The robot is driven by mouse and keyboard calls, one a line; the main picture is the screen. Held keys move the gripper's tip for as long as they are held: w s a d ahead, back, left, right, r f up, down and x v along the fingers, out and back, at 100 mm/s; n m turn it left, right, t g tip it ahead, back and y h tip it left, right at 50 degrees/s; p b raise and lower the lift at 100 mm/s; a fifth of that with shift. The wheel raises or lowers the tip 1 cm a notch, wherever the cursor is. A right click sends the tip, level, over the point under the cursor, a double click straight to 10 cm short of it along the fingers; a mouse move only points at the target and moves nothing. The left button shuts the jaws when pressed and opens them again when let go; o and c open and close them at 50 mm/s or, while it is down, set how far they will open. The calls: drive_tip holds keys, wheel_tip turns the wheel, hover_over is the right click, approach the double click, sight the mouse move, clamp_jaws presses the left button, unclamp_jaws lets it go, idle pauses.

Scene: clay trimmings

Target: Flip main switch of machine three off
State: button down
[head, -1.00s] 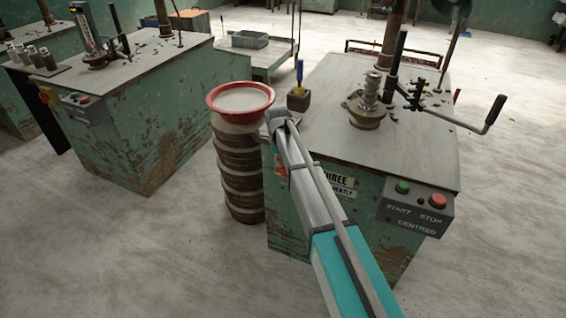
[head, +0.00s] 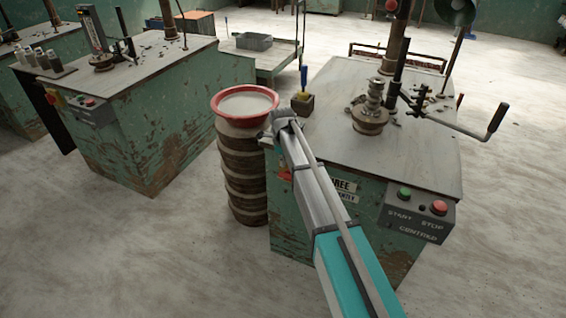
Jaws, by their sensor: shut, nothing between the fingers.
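Machine three (head: 395,150) is the worn green bench at the right, with a sign reading "THREE" (head: 343,185) on its front, partly behind my arm. A small red part (head: 285,174) shows at the left of that front. It may be the main switch, but my arm partly covers it and its position cannot be read. My gripper (head: 281,118) is small in view, near the bench's front left corner, beside the red bowl and above the red part. It looks shut and empty. I cannot tell whether it touches anything.
A START/STOP box (head: 420,216) is on the front right. A crank handle (head: 497,117) juts out right.

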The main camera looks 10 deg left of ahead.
wheel_tip(320, 180, up, 3)
drive_tip(key=shift+f+p, duration=0.15)
drive_tip(key=shift+p, duration=0.9)
drive_tip(key=w+a+r+p, duration=0.2)
drive_tip(key=a+r+p, duration=0.4)
drive_tip(key=shift+a+r+p, duration=0.25)
drive_tip(key=shift+a+p, duration=0.05)
drive_tip(key=shift+a, duration=0.05)
drive_tip(key=s+d+r+n+p, duration=0.2)
drive_tip(key=s+d+n, duration=0.8)
drive_tip(key=s+d, duration=0.4)
drive_tip(key=s+d+r+n+p, duration=0.3)
drive_tip(key=s+d+n, duration=0.8)
drive_tip(key=d, duration=0.8)
drive_tip(key=s, duration=0.3)
drive_tip(key=shift+s+r+n+p, duration=0.2)
drive_tip(key=shift+r+n+p, duration=0.1)
drive_tip(key=shift+r, duration=0.05)
